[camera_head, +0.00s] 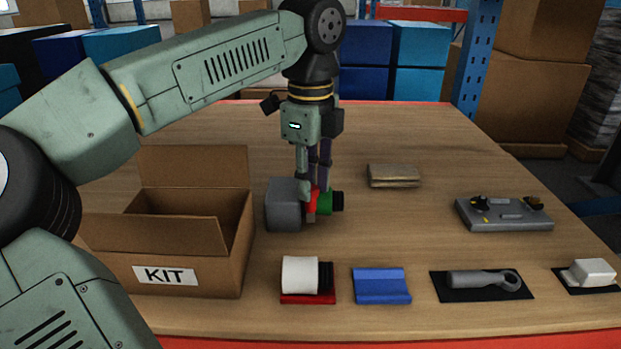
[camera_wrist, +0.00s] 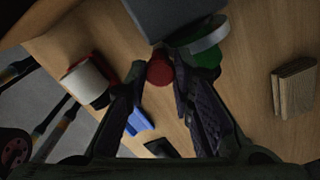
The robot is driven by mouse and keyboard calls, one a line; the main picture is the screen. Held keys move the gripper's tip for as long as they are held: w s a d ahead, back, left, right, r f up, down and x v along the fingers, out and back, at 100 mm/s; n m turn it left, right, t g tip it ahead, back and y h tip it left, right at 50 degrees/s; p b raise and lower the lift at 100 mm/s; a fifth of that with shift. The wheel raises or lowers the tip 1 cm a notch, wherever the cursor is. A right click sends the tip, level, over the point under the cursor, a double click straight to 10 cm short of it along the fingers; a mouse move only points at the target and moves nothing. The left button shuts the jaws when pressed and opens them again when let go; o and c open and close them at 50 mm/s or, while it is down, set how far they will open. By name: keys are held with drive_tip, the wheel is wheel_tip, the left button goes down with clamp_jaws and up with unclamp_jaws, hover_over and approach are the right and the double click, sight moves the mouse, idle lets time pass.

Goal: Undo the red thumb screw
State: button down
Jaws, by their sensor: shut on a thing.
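The red thumb screw (camera_head: 311,204) is on the near side of a grey block (camera_head: 284,206), beside a green part (camera_head: 326,204). My gripper (camera_head: 312,190) reaches down from above, its fingers at the red screw. In the wrist view, the round red screw (camera_wrist: 160,70) sits between the two fingertips, and my gripper (camera_wrist: 158,72) is shut on it. The grey block (camera_wrist: 165,14) and the green part (camera_wrist: 208,56) with a pale ring lie just beyond. The fingers partly hide the screw in the head view.
An open cardboard KIT box (camera_head: 190,265) stands left of the block. A white roll on a red base (camera_head: 308,298), a blue holder (camera_head: 381,285) and a grey wrench on a black mat (camera_head: 440,292) line the front. A tan block (camera_head: 394,176) lies behind.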

drive_tip(key=shift+n, duration=1.3)
drive_tip(key=c, duration=1.4)
unclamp_jaws()
drive_tip(key=shift+r, duration=0.1)
wheel_tip(320, 180, up, 7)
drive_tip(key=shift+r, duration=0.15)
